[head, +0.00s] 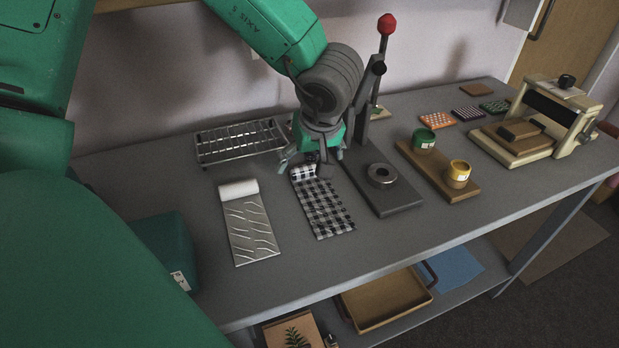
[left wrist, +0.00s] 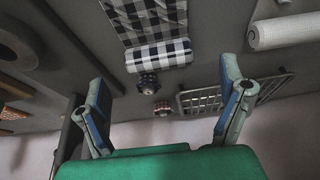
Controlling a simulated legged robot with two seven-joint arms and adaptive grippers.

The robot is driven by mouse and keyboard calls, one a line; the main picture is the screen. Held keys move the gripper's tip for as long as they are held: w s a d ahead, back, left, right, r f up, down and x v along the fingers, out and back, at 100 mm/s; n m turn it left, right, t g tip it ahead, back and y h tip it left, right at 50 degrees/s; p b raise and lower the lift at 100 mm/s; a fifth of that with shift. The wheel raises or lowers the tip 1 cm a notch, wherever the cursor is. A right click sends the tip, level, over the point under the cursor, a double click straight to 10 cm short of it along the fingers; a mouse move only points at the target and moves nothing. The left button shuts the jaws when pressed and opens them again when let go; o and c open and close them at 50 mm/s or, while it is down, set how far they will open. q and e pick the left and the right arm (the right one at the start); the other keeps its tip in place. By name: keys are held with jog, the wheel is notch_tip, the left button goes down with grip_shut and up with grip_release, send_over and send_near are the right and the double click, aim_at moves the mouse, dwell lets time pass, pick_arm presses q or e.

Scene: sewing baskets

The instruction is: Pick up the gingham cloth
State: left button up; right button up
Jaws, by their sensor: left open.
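The black-and-white gingham cloth (head: 324,208) lies on the grey bench, with its far end rolled up and the rest flat toward the front edge. My left gripper (head: 312,168) is over the rolled end, fingers pointing down, and partly hides it. In the left wrist view the cloth's roll (left wrist: 158,57) is at the top, between and beyond the fingers of my open left gripper (left wrist: 163,88). The fingers are spread and nothing is between them. My right gripper is not in view.
A silver-grey cloth roll (head: 248,222) lies left of the gingham, a wire rack (head: 240,141) behind. A lever press (head: 381,178) stands close on the right. Farther right are a wooden board (head: 437,170) with green and yellow tins and a cream roller machine (head: 548,115).

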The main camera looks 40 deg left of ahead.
aim_at(308, 173)
pick_arm(q)
notch_tip(308, 173, down, 4)
jog(key=shift+d+r+b, duration=0.1)
jog(key=shift+b, duration=0.85)
jog(key=shift+w+d, duration=0.15)
jog(key=shift+d, duration=0.25)
jog(key=shift+a, duration=0.55)
jog(key=c, duration=1.2)
jog(key=shift+o, duration=0.2)
jog(key=shift+a, duration=0.2)
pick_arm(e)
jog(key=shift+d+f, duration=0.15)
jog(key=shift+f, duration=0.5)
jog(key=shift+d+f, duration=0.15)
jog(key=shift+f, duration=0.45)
